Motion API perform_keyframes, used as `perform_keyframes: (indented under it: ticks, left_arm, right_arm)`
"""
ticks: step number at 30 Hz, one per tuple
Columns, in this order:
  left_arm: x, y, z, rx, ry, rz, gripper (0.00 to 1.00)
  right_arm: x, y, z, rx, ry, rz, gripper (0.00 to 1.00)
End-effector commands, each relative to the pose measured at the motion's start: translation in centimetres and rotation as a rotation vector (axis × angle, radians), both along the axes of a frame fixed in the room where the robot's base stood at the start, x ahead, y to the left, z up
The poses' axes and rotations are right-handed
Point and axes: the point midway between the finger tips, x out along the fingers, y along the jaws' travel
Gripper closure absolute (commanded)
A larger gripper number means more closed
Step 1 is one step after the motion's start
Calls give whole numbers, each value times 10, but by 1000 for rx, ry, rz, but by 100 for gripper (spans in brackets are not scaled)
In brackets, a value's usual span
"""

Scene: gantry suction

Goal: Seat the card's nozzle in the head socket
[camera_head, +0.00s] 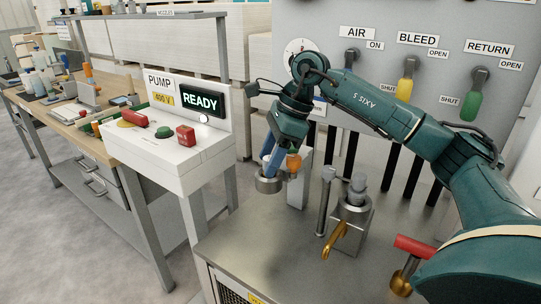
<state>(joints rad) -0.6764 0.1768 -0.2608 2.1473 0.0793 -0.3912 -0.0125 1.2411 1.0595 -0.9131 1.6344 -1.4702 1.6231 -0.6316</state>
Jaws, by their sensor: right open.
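My right gripper (272,158) hangs fingers-down from the teal arm, which comes in from the right over the steel bench. It is open. Just below its fingers is a grey metal ring-shaped part (268,186), which may be a socket; I cannot tell whether they touch. An orange piece (293,161) shows right beside the fingers; whether it is a nozzle is unclear. My left gripper is not in view.
A white PUMP box (185,155) reading READY stands left of the steel bench (265,245). A metal block with a brass lever (336,240) and a red-handled valve (414,246) stand right. Behind is a panel (300,20) with AIR, BLEED and RETURN levers. The bench's front left is clear.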

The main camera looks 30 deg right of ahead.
Motion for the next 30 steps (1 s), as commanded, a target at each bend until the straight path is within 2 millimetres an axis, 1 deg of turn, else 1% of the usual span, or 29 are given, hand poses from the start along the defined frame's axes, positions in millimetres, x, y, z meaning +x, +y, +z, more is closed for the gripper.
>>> perform_keyframes:
  ticks: [7,8,9,11,14,21,25,30]
  left_arm:
    - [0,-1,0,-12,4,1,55]
    - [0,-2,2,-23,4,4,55]
    - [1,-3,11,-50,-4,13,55]
    - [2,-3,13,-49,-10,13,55]
    - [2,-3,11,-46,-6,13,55]
    - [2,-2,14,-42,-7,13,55]
    - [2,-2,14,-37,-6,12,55]
    - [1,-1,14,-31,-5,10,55]
  right_arm:
    - [0,0,0,-1,1,0,51]
    - [0,0,0,-1,1,0,51]
    - [0,-1,2,0,-1,0,51]
    - [-1,-5,13,0,-3,-1,51]
    - [-4,-13,33,1,-5,-2,51]
    - [-13,-32,85,0,-4,-2,51]
    - [-17,-40,105,1,-2,-1,51]
    - [-19,-46,119,1,0,0,51]
